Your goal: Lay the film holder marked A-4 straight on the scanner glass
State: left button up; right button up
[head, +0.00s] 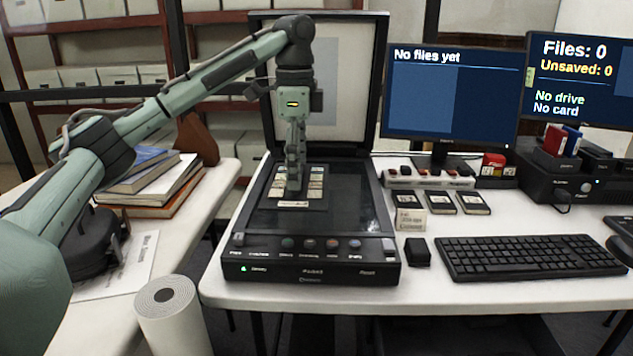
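A dark film holder (313,204) with pale frames and a small white label on its front edge is at the scanner glass (345,215), towards the back left of it. The label is too small to read. The holder looks roughly in line with the scanner's edges; I cannot tell whether it lies flat on the glass or is a little above. My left gripper (294,186) points straight down at the holder's middle, its fingers close together. Whether they grip the holder is hidden. The scanner lid (350,90) stands open behind. My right gripper is out of view.
A keyboard (530,257), a small card sign (411,220) and several dark cartridges (440,202) lie right of the scanner. Monitors (450,95) stand behind. The front right of the glass is clear.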

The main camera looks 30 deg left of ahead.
aim_at(307, 170)
pick_arm(q)
jog(key=shift+w+a, duration=0.15)
jog(key=shift+w, duration=0.15)
jog(key=shift+w+a+f, duration=0.1)
jog(key=shift+w, duration=0.2)
jog(key=w+f, duration=0.1)
jog(key=w, duration=0.1)
jog(key=w+a+f, duration=0.1)
jog(key=w+f, duration=0.1)
jog(key=w, duration=0.1)
jog(key=w+a+f, duration=0.1)
jog(key=shift+w+f+b, duration=0.1)
jog(key=shift+w+b, duration=0.2)
jog(key=shift+b, duration=0.05)
jog(key=w+f, duration=0.1)
jog(key=w+a+f, duration=0.1)
jog(key=w, duration=0.1)
jog(key=shift+w, duration=0.15)
jog(key=shift+w+a+f+p, duration=0.1)
jog(key=shift+w+a+p, duration=0.1)
jog(key=shift+p, duration=0.1)
jog(key=shift+f, duration=0.25)
notch_tip(307, 170, down, 3)
jog(key=shift+f, duration=0.4)
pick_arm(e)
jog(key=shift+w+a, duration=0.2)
